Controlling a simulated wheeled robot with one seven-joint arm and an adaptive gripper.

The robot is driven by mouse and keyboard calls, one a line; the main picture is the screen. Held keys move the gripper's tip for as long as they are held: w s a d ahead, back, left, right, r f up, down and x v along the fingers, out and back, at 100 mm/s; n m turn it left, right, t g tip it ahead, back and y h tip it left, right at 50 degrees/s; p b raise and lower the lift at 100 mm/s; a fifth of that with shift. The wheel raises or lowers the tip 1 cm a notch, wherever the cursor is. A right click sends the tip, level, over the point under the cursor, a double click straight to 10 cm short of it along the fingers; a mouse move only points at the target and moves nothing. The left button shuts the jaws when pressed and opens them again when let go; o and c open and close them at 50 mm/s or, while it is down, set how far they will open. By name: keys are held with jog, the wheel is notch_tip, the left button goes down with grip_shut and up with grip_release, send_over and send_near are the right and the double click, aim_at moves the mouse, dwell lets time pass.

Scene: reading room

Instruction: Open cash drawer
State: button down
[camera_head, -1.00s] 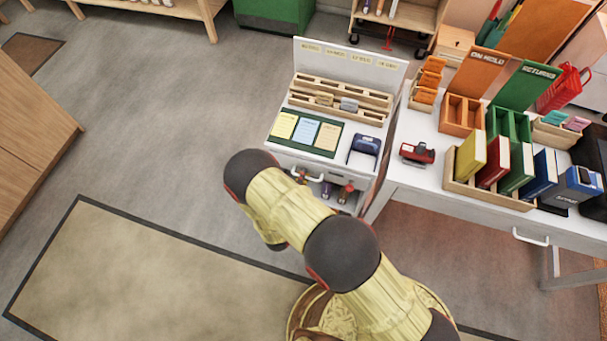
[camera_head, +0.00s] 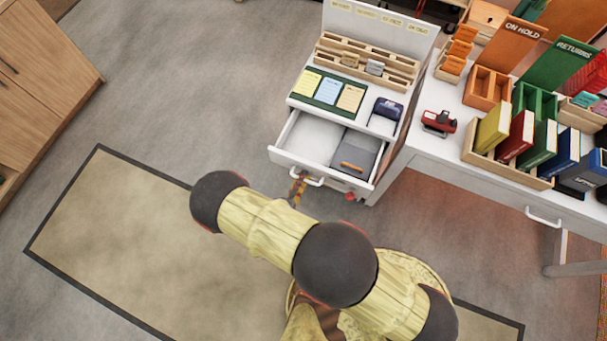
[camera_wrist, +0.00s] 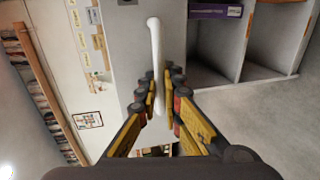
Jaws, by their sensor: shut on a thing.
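The cash drawer (camera_head: 296,158) is the white drawer under the small white stand's top, and it is pulled well out. Inside it is a grey box (camera_head: 355,155) with a wooden handle, on the right side. The white bar handle (camera_head: 311,181) is on the drawer's front. In the wrist view, the fingers of my gripper (camera_wrist: 162,95) are closed on the white handle (camera_wrist: 155,50), one on each side.
The stand top holds coloured cards (camera_head: 328,92), a wooden rack (camera_head: 366,62) and a dark blue device (camera_head: 385,112). A white desk on the right carries a red stapler-like item (camera_head: 438,123) and book bins. Open floor (camera_head: 200,90) lies left of the stand.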

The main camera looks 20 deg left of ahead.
jog(key=c, duration=2.3)
grip_release()
jog(key=shift+r, duration=0.1)
